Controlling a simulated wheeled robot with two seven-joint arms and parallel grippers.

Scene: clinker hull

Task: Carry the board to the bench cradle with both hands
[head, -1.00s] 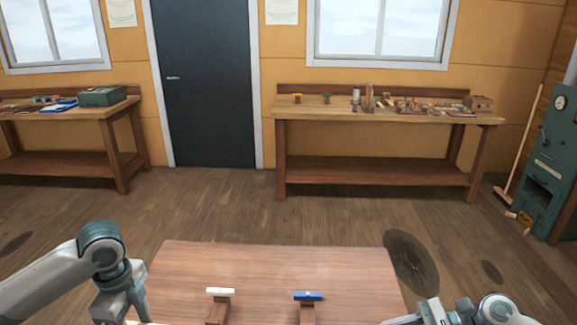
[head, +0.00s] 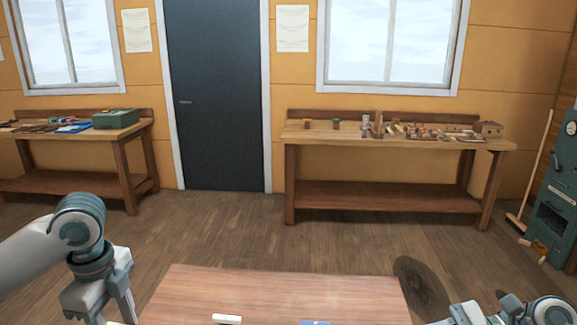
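No board can be made out for certain; a pale edge (head: 116,323) shows at the bottom beside my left gripper, too cut off to identify. Two small supports stand on the near wooden table, one with a white top (head: 227,319) and one with a blue top (head: 316,323); their lower parts are out of frame. Two small pieces, yellow-topped (head: 308,122) and green-topped (head: 337,122), stand on the far bench's left part. My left gripper (head: 108,318) is at the near table's left side, fingertips cut off. My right gripper (head: 455,320) is at its right, mostly out of frame.
The near table (head: 285,288) is bare at its far end. Open floor (head: 240,235) lies between it and the far bench (head: 300,132), whose right part is cluttered. A left bench (head: 135,129) carries a green box (head: 115,119). A broom (head: 536,165) and green stove (head: 560,205) stand right.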

